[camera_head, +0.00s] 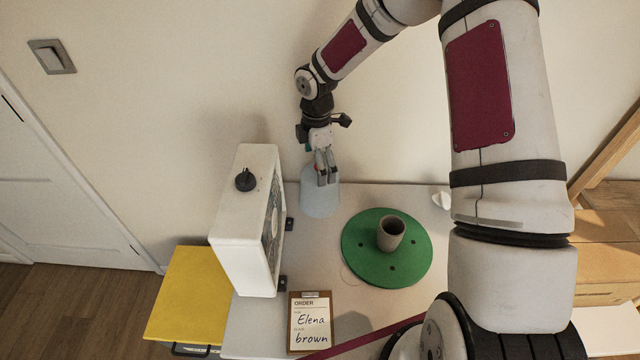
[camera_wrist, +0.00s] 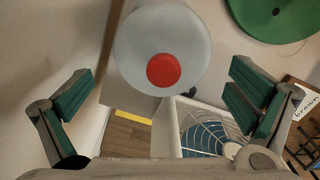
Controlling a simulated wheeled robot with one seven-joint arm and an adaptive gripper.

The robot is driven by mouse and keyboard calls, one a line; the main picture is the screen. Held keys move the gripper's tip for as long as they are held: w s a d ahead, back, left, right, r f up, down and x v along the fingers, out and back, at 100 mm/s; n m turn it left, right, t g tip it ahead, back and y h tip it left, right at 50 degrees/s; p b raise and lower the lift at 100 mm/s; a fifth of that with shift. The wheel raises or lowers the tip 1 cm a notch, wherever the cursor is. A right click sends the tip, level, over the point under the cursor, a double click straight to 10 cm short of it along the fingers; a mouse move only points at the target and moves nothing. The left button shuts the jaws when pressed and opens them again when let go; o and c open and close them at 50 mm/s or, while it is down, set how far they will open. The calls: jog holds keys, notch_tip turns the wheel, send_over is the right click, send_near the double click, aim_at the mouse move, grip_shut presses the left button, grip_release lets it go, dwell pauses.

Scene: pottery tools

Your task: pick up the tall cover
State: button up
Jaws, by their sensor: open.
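The tall cover (camera_head: 320,201) is a pale blue-grey, tapered, upright shape on the table against the wall, right of the white box. In the wrist view its round top (camera_wrist: 140,35) with a red knob (camera_wrist: 163,70) shows at upper middle. My gripper (camera_head: 326,181) is open over the cover's top, pointing down, and partly hides it in the head view. In the wrist view the green-padded fingers stand wide apart on either side, with the knob between them and nothing held. Whether they touch the cover cannot be told.
The white box with a grille (camera_head: 243,220) and black dial stands close left of the cover. A green disc (camera_head: 365,255) bearing a brown cup (camera_head: 391,232) lies to the right. An order clipboard (camera_head: 310,322) lies in front. A yellow-topped unit (camera_head: 190,295) is at left.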

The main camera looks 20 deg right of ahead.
jog(key=shift+s+d+f+p, duration=0.1)
jog(key=shift+f+p, duration=0.15)
jog(key=shift+f, duration=1.05)
jog(key=shift+w+d+f+p, duration=0.1)
jog(key=shift+d+f+p, duration=0.1)
jog(key=shift+f, duration=1.05)
jog(key=shift+s+d+f+p, duration=0.1)
jog(key=shift+f+p, duration=0.15)
jog(key=shift+f, duration=1.05)
jog(key=shift+c, duration=0.2)
jog(key=c, duration=0.9)
